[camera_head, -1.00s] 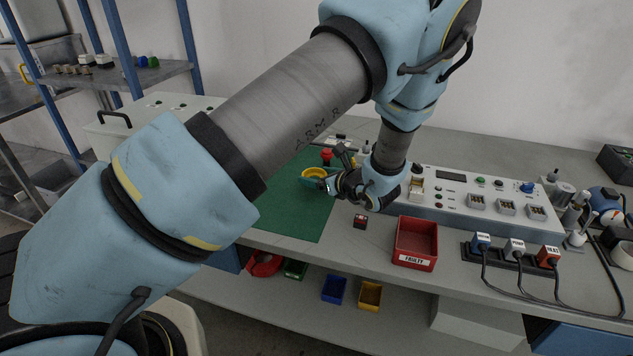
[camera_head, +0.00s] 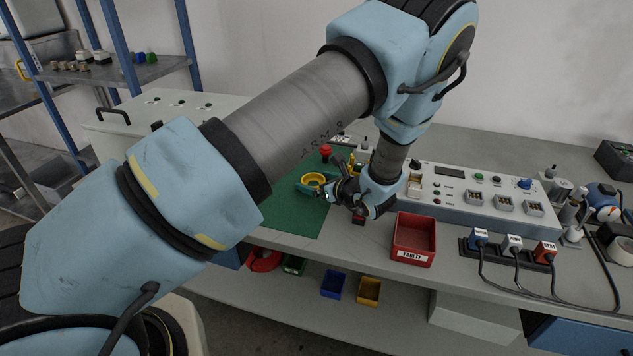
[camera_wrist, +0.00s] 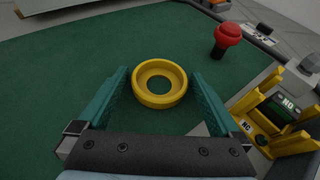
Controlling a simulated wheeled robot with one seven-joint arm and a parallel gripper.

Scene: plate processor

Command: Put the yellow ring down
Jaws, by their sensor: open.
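The yellow ring (camera_wrist: 160,84) lies flat on the green mat (camera_wrist: 60,55) in the wrist view. It sits between the far ends of the two green fingers of my gripper (camera_wrist: 159,88), with a gap to each finger. My gripper is open. In the head view, the ring (camera_head: 312,179) is on the green mat (camera_head: 290,215) just left of my gripper (camera_head: 318,189), low over the mat.
A red push-button (camera_wrist: 227,36) stands beyond the ring to the right. A yellow fixture with labels NO and NC (camera_wrist: 277,117) is close to the right finger. A red FAULTY bin (camera_head: 413,240) is on the bench. The mat left of the ring is clear.

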